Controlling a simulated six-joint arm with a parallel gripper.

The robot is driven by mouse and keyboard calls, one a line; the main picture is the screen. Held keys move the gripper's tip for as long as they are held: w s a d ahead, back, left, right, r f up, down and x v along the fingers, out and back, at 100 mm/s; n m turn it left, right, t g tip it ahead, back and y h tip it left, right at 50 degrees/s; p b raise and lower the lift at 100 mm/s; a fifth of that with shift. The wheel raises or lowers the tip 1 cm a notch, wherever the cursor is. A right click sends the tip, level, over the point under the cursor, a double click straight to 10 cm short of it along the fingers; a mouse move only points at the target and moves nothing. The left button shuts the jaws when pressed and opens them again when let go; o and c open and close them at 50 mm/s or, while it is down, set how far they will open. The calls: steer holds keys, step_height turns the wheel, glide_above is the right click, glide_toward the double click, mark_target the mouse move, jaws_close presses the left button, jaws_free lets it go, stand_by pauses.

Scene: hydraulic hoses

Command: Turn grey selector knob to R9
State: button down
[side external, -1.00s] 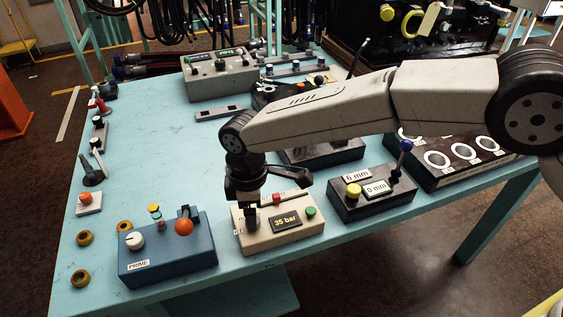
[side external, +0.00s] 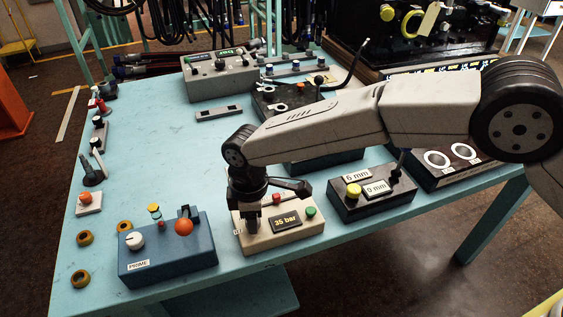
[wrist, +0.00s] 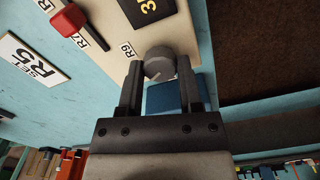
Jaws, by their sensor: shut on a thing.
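The grey selector knob (wrist: 159,62) is round and sits on the cream box (side external: 282,236) with the "35 bar" display (side external: 286,221). In the wrist view it is between the two fingers of my gripper (wrist: 158,80), which is shut on it. In the side view my gripper (side external: 252,222) points down at the left of the box and hides the knob. An R9 label (wrist: 127,49) is beside the knob, with an R7 label (wrist: 81,40) farther along. A pale mark shows on the knob, but I cannot tell which label it points to.
A red button (wrist: 68,18) is near the labels, and a "SET R5" plate (wrist: 34,60) lies beside the box. The blue PRIME box (side external: 166,252) stands to the left, the black "6 mm" box (side external: 371,197) to the right.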

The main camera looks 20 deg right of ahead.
steer(key=shift+m, duration=0.3)
steer(key=m, duration=1.1)
steer(key=shift+m, duration=0.3)
stand_by(0.5)
steer(key=shift+c, duration=1.3)
jaws_free()
steer(key=shift+r, duration=3.95)
steer(key=shift+d, duration=0.1)
